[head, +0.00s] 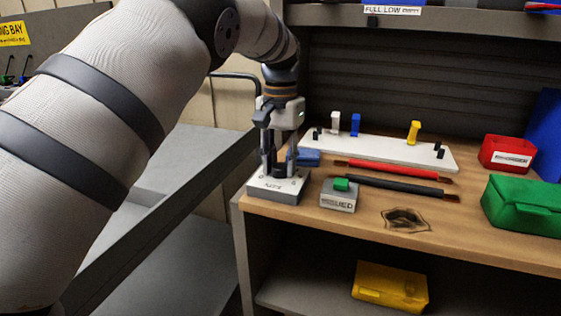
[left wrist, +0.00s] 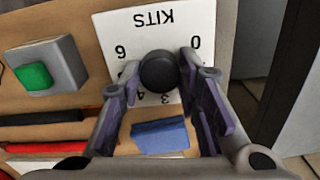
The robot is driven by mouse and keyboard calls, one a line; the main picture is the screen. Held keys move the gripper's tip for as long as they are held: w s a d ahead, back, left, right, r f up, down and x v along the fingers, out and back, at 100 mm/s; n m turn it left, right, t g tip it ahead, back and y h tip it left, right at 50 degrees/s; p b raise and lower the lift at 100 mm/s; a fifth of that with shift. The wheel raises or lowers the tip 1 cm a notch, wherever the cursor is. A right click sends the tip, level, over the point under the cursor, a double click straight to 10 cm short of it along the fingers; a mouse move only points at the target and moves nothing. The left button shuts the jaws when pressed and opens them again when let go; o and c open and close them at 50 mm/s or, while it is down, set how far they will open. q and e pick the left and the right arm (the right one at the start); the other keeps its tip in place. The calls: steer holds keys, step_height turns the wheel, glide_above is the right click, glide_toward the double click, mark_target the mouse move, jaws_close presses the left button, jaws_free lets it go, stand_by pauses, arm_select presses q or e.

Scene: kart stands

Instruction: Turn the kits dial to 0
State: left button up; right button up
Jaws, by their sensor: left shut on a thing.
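The kits dial is a dark round knob (left wrist: 158,70) on a white-topped box (left wrist: 201,20) marked KITS, which reads upside down in the left wrist view. The numerals 0, 6, 3 and 4 show around the knob; others and any pointer are hidden. In the head view the dial box (head: 273,192) stands at the worktop's near left corner. My left gripper (head: 279,166) comes down from above, with one finger on each side of the knob, shut on it. In the left wrist view the fingers (left wrist: 160,68) flank the knob. My right gripper is out of view.
A grey box with a green button (head: 341,184) stands right of the dial. Red and black rods (head: 395,169), a blue block (head: 309,156) and a white pegged board (head: 380,149) lie behind. Red (head: 507,154) and green (head: 522,204) boxes stand at the right.

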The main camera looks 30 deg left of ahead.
arm_select(q)
steer(key=shift+n, duration=0.3)
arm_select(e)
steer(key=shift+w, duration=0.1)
arm_select(q)
steer(key=shift+n, duration=1)
steer(key=n, duration=0.2)
steer(key=shift+n+p, duration=0.3)
steer(key=n, duration=1.2)
steer(key=shift+n, duration=0.4)
steer(key=n, duration=0.6)
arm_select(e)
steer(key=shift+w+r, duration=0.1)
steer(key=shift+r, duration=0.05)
arm_select(q)
steer(key=o, duration=1.1)
steer(key=shift+o, duration=0.2)
